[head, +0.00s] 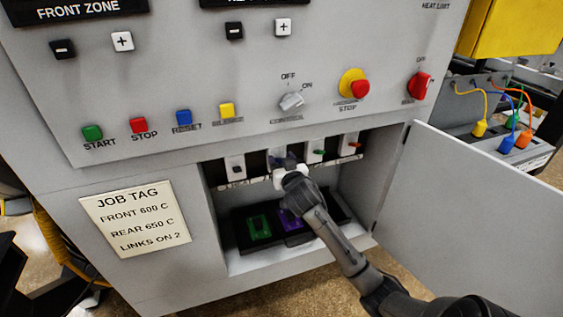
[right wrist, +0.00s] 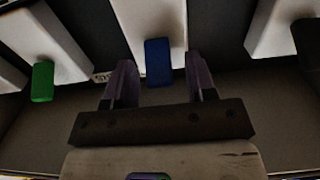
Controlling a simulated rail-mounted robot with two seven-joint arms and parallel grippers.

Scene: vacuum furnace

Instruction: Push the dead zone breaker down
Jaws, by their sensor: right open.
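A row of white breakers sits in the open lower bay of the furnace cabinet. In the head view they include one with a dark lever (head: 237,169), one with a green lever (head: 319,152) and one with an orange-red lever (head: 354,144). My right gripper (head: 283,165) covers most of another breaker between the dark and green ones. In the right wrist view that breaker has a blue lever (right wrist: 158,60), and my open right gripper (right wrist: 162,82) has a finger on either side of it. Contact cannot be told. The labels are too small to read, so which breaker is the dead zone one is unclear.
The bay's door (head: 465,215) stands open to the right. Green and purple modules (head: 259,227) lie on the bay floor below my gripper. Above are the control panel's buttons and the yellow-and-red stop knob (head: 353,83). A job tag (head: 135,218) is on the left.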

